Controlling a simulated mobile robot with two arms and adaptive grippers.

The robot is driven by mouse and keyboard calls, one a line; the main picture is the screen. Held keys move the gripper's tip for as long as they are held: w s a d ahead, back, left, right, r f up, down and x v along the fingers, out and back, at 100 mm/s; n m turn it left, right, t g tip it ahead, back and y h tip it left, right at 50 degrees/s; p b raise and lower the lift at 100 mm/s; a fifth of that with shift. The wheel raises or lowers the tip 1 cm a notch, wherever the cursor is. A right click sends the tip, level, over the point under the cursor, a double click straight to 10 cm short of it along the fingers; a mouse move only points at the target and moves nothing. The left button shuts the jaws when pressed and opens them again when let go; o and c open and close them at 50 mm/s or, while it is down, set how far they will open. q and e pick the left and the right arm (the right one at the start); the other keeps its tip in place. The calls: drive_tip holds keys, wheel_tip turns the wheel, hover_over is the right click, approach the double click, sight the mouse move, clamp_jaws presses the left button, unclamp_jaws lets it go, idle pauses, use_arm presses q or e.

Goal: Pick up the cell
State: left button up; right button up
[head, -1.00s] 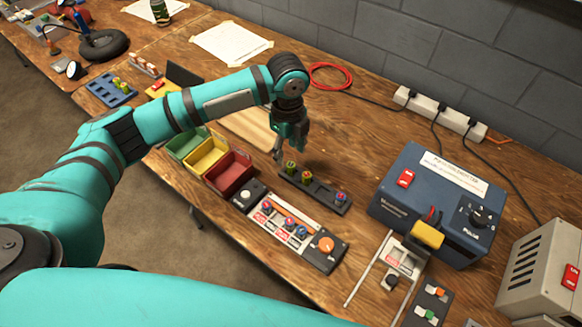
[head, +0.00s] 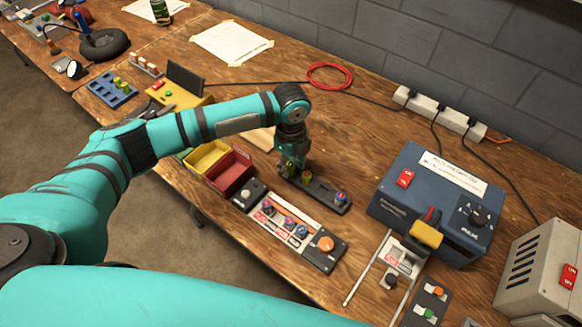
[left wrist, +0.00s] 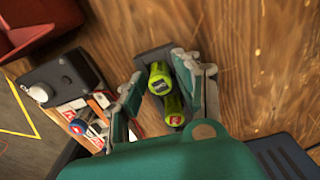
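Green cells stand in a dark slotted holder (head: 325,193) on the wooden bench. My left gripper (head: 289,169) is down over the holder's left end, partly hiding the leftmost green cell. A second green cell (head: 307,177) stands just right of it, and a blue-topped cell (head: 341,198) stands at the holder's right end. In the left wrist view, the open fingers of my left gripper (left wrist: 164,76) lie on either side of a green cell (left wrist: 160,77). Finger contact cannot be told. My right gripper is not in view.
A panel with several blue-and-red-topped cells (head: 289,222) and an orange knob (head: 326,244) lies in front of the holder. Red (head: 231,174) and yellow (head: 206,156) bins stand left. A blue power unit (head: 430,205) stands right. Bare bench lies behind the holder.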

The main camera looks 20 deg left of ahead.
use_arm(q)
clamp_jaws()
drive_tip(key=shift+r, duration=0.1)
